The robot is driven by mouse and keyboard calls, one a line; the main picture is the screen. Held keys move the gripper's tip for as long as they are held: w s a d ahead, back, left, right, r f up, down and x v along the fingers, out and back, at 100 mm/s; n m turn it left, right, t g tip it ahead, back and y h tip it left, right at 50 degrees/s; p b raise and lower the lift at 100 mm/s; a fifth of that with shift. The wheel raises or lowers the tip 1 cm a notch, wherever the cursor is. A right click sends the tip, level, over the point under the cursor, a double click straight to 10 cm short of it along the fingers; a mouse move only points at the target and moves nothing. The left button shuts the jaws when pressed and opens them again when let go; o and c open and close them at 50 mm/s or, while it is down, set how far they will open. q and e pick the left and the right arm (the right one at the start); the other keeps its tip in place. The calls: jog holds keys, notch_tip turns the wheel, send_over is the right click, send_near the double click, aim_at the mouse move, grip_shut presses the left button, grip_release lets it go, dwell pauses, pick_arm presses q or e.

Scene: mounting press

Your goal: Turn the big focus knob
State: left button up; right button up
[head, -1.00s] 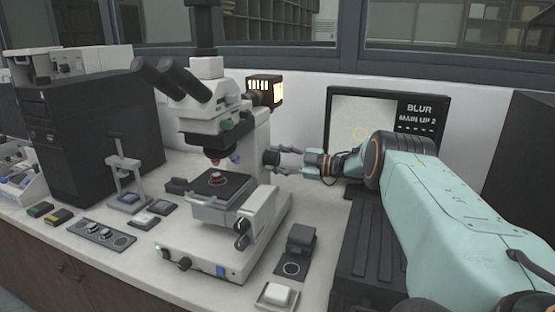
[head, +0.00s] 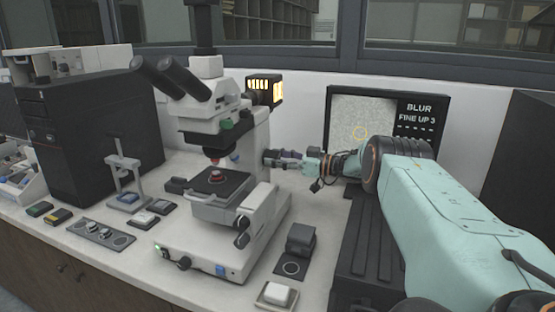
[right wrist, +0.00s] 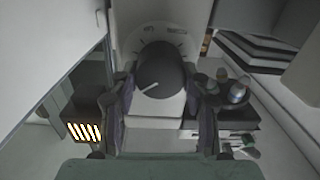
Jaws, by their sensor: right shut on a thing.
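The microscope (head: 235,145) is white and stands on the bench. Its big focus knob (right wrist: 158,72) is a dark round disc with a white pointer line, seen end-on in the right wrist view. My right gripper (head: 272,158) reaches the microscope's right side from the right. In the right wrist view its fingers (right wrist: 162,88) lie on either side of the knob, shut on it. In the head view the fingers hide most of the knob. The monitor (head: 362,112) reads "BLUR" and "FINE UP 3" beside a grainy picture with a yellow ring. My left gripper is not in view.
A lit lamp housing (head: 265,90) sticks out behind the microscope, above my right gripper. A black computer tower (head: 85,135) stands at the left.

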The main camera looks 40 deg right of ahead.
dwell(0.5)
jog(key=o, duration=1.1)
jog(key=shift+w, duration=0.1)
jog(key=shift+o, duration=0.2)
jog(key=v, duration=1.2)
jog(key=shift+r, duration=0.1)
dwell(0.4)
